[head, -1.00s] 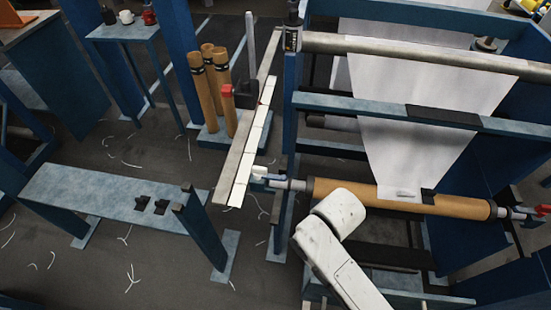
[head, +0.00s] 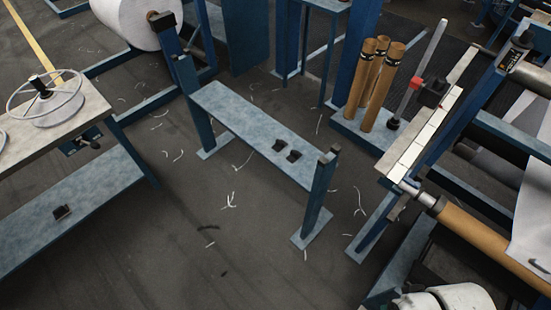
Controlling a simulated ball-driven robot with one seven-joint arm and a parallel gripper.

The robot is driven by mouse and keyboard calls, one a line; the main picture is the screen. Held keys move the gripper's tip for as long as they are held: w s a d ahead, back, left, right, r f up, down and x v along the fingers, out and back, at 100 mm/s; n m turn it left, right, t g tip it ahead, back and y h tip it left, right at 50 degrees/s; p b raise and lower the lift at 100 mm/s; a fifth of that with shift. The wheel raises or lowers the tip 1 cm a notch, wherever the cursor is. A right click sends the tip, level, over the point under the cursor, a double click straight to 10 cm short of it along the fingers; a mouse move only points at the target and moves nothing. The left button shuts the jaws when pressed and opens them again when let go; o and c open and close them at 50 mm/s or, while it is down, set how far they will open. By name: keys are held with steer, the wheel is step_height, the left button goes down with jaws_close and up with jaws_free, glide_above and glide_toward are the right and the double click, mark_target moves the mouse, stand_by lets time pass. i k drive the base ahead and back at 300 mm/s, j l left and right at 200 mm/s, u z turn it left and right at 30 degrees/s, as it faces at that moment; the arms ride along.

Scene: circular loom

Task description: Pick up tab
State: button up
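A row of white rectangular tabs (head: 418,142) lies along a narrow grey ledge (head: 392,154) at the right, beside the loom's blue frame. The tabs lie in line, with thin gaps between them. I cannot tell which of them is the task's tab. My white arm shows only in part at the bottom right edge, below the ledge and the brown roller. My gripper is outside the view, so its fingers and anything in them are hidden.
A brown roller (head: 480,242) with white cloth (head: 533,225) is at the right. Brown tubes (head: 373,80) stand on a blue base behind the ledge. A blue bench (head: 245,130) holds small black pieces. A table with a handwheel (head: 45,102) is at left. The middle floor is open.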

mark_target(294, 155)
steer(key=i+j, duration=0.2)
steer(key=j, duration=0.2)
steer(key=i+j, duration=0.2)
steer(key=j, duration=0.15)
steer(key=i+j+u, duration=0.1)
steer(key=j, duration=0.3)
steer(key=i+l, duration=0.15)
steer(key=i, duration=0.45)
steer(key=i+l, duration=0.1)
steer(key=i, duration=0.45)
